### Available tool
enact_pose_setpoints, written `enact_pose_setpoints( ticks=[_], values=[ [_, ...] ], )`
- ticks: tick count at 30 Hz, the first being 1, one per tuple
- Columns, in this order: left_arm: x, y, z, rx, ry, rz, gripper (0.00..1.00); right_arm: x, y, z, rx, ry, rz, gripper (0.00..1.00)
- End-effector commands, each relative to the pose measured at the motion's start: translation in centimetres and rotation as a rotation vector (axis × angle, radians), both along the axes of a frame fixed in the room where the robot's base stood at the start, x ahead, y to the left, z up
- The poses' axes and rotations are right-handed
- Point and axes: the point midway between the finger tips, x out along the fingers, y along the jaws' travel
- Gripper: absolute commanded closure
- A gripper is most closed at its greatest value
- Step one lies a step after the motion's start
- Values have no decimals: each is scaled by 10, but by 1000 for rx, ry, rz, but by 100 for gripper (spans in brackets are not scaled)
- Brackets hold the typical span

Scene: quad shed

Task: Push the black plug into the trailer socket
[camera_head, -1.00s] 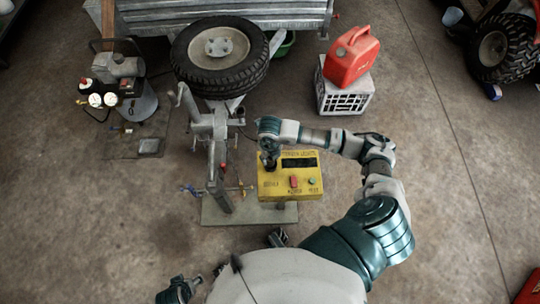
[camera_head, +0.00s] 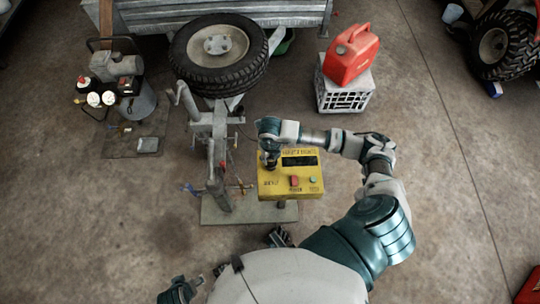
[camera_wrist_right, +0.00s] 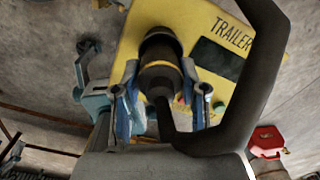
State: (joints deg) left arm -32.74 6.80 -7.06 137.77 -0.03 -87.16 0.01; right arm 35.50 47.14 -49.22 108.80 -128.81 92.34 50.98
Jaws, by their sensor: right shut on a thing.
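The black plug (camera_wrist_right: 158,78), with a thin yellow ring, sits between the fingers of my right gripper (camera_wrist_right: 161,103) in the right wrist view. The gripper is shut on it. The plug's front points at the yellow box (camera_wrist_right: 205,22) marked "TRAILER". A dark round rim (camera_wrist_right: 160,40) shows at its front, and I cannot tell how deep the plug sits in the socket. In the head view my right gripper (camera_head: 268,160) is over the upper left of the yellow box (camera_head: 285,190), covering plug and socket. My left gripper (camera_head: 178,292) shows only partly at the bottom edge.
A thick black cable (camera_wrist_right: 255,80) loops from the plug. The trailer's grey post (camera_head: 218,150) stands close left of the box. A compressor (camera_head: 118,80), the trailer wheel (camera_head: 220,55) and a red can (camera_head: 352,55) on a crate (camera_head: 343,95) stand farther off.

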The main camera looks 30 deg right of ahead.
Motion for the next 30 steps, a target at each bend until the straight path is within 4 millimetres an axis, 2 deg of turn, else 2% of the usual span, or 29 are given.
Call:
enact_pose_setpoints(
  ticks=[30],
  values=[
    [-2,0,-10,1,9,0,29,0,0,-16,0,0,0,95]
  ],
)
